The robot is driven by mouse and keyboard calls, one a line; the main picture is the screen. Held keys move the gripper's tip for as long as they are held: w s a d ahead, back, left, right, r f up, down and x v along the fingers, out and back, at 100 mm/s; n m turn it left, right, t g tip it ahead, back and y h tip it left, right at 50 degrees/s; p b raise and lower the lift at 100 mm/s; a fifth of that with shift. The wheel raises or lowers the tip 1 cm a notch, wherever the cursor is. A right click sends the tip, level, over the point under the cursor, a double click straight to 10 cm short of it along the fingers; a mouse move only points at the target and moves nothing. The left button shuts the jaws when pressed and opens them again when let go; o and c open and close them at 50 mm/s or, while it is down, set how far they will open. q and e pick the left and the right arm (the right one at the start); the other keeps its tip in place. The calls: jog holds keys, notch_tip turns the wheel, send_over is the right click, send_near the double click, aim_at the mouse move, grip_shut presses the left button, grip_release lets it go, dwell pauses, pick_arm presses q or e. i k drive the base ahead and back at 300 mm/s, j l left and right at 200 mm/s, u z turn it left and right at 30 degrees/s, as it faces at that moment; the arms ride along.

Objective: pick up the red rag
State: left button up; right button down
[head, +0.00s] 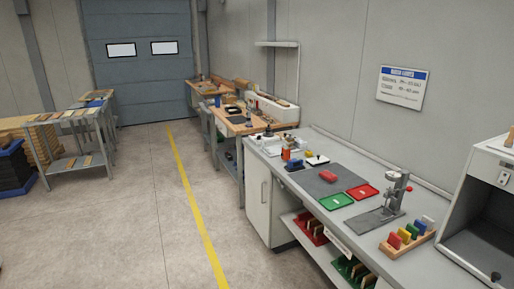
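A small red item (328,175), which looks like a folded rag, lies on the dark grey mat (345,172) on the workbench at the right. It is small in the picture, so its material is hard to tell. It lies behind a green tray (337,202) and to the left of a red tray (362,191); it appears apart from both. Neither of my grippers shows in the head view, and nothing covers the red item.
A grey press stand (393,196) and a wooden rack of coloured pieces (407,239) stand right of the trays. A grey cabinet (487,205) stands at far right. Small bottles and boxes sit at the bench's left end. The floor left of the bench (130,235) is clear.

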aim_at(326, 175)
jog(key=i+j, duration=0.15)
jog(key=i, duration=0.65)
jog(key=i+j+u, duration=0.1)
jog(key=i, duration=0.65)
